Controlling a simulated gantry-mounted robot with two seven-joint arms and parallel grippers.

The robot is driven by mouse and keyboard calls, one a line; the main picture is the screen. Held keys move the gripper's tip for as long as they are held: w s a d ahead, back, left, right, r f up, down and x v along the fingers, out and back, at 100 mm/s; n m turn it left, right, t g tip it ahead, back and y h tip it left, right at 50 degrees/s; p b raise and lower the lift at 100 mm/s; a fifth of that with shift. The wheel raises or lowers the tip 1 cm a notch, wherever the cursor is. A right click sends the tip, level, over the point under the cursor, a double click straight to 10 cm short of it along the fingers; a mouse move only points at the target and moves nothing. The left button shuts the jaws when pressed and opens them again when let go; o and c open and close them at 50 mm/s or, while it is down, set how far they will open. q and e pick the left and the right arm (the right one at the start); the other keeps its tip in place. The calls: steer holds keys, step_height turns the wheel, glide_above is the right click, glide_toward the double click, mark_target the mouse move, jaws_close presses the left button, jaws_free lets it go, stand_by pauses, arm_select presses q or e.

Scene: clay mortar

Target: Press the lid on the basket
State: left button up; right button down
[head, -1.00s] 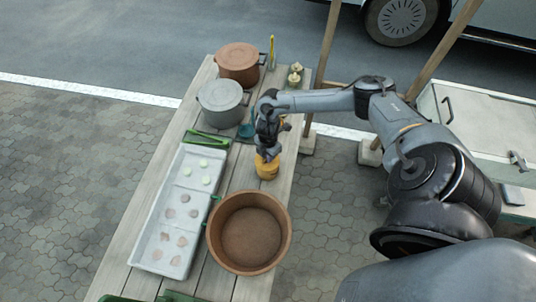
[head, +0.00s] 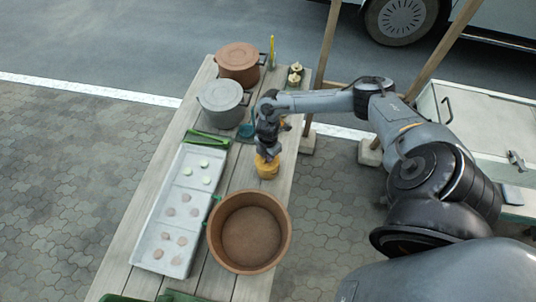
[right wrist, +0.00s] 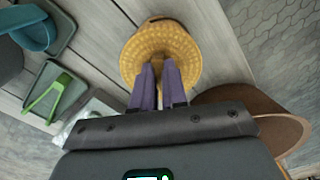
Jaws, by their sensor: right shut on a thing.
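The yellow woven basket (head: 267,172) stands on the plank table, beyond the large brown bowl. In the right wrist view its round woven lid (right wrist: 160,42) fills the top middle and hides most of the basket body. My right gripper (head: 266,155) points down at the top of it. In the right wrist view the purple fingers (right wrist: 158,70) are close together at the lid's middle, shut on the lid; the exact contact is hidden. I cannot tell whether the lid sits flush on the rim. My left gripper is out of view.
The brown bowl (head: 211,232) stands nearer than the basket. A white tray with flat round pieces (head: 152,229) lies left. Green tongs (head: 208,138), a grey pot (head: 221,97) and a terracotta pot (head: 239,60) stand farther back. Bare planks lie right of the basket.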

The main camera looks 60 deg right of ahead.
steer(key=shift+f, duration=0.2)
steer(key=shift+f, duration=0.1)
stand_by(0.8)
steer(key=shift+f, duration=0.15)
stand_by(0.4)
steer(key=c, duration=0.6)
jaws_free()
steer(key=shift+r+p, duration=1.95)
steer(key=shift+p, duration=0.15)
steer(key=shift+r+p, duration=1.05)
